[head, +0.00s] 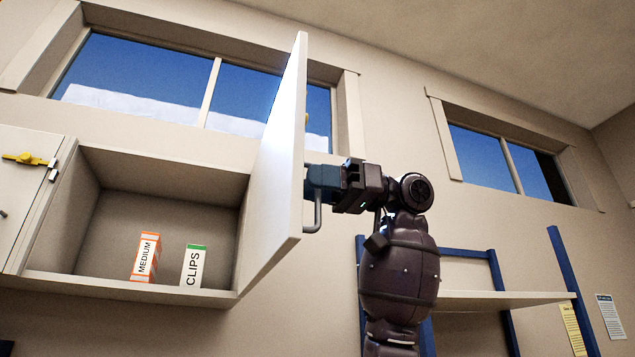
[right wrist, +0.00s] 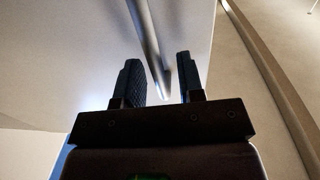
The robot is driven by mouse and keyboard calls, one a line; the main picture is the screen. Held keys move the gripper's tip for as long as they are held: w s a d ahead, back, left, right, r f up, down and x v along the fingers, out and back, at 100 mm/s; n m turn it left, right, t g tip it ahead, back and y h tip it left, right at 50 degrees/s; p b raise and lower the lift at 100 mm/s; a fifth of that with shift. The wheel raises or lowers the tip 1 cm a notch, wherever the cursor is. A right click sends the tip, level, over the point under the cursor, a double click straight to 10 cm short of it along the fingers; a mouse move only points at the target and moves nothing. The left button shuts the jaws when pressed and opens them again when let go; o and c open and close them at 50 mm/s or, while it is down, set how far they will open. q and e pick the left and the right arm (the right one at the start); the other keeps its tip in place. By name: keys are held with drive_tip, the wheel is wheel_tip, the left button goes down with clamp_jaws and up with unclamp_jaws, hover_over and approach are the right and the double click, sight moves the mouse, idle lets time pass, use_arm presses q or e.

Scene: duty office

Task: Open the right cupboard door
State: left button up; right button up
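The right cupboard door (head: 277,165) is a white panel, swung wide open and standing out from the cupboard (head: 130,290). Its grey bar handle (head: 316,218) is on the face turned to the right. My right gripper (head: 312,180) is at that handle, coming from the right. In the right wrist view the handle bar (right wrist: 150,45) runs between the two dark fingers of my right gripper (right wrist: 160,75), with gaps visible beside it, so the fingers look open around it. My left gripper is not in view.
Inside the cupboard stand an orange and white MEDIUM box (head: 146,257) and a green and white CLIPS box (head: 193,267). The left door (head: 25,180) has a yellow latch (head: 25,159). A blue-framed shelf (head: 500,299) stands at the right, behind my right arm.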

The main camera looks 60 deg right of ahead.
drive_tip(key=v, duration=1.1)
drive_tip(key=shift+b, duration=0.4)
